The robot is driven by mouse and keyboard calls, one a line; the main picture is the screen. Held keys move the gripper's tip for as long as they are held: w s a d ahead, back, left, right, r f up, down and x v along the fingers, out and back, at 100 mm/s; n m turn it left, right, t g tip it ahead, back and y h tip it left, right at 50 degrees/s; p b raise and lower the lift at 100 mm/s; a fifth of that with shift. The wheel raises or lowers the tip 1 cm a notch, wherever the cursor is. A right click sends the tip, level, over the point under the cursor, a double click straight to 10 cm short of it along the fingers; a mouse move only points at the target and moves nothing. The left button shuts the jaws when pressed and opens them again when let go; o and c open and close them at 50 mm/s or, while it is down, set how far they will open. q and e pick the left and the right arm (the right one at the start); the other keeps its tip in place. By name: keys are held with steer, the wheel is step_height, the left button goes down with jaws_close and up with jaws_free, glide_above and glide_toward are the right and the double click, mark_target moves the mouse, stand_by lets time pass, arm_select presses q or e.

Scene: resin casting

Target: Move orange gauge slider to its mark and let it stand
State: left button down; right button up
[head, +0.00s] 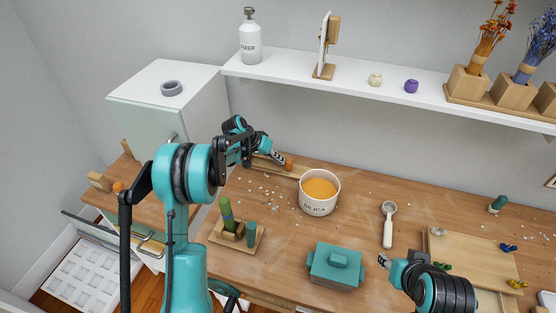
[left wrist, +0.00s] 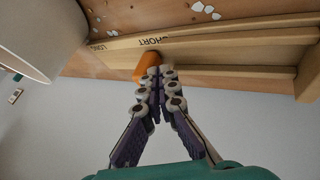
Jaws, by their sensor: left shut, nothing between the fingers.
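The orange slider (head: 289,163) sits on a wooden gauge (head: 292,172) along the back of the table. In the left wrist view the orange slider (left wrist: 143,68) rests against the gauge rail (left wrist: 215,35), which is lettered SHORT and LONG. My left gripper (head: 283,160) is shut and empty, its fingertips (left wrist: 154,74) right beside the slider, at or nearly at contact. The fingers partly cover the slider. I cannot make out the exact mark. My right gripper (head: 383,261) is at the front right, away from the gauge; its fingers are too small to judge.
A white pot (head: 318,205) of orange liquid stands right of the gauge and shows in the left wrist view (left wrist: 45,35). A teal lidded box (head: 335,268), a scoop (head: 388,225) and a wooden stand (head: 253,243) occupy the table. White flakes lie scattered around. A shelf (head: 350,83) overhangs the back.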

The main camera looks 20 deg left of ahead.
arm_select(q)
steer(key=d, duration=1)
steer(key=shift+s+d, duration=0.2)
steer(key=shift+d, duration=0.4)
arm_select(e)
steer(key=shift+r, duration=0.1)
arm_select(q)
steer(key=shift+r, duration=0.1)
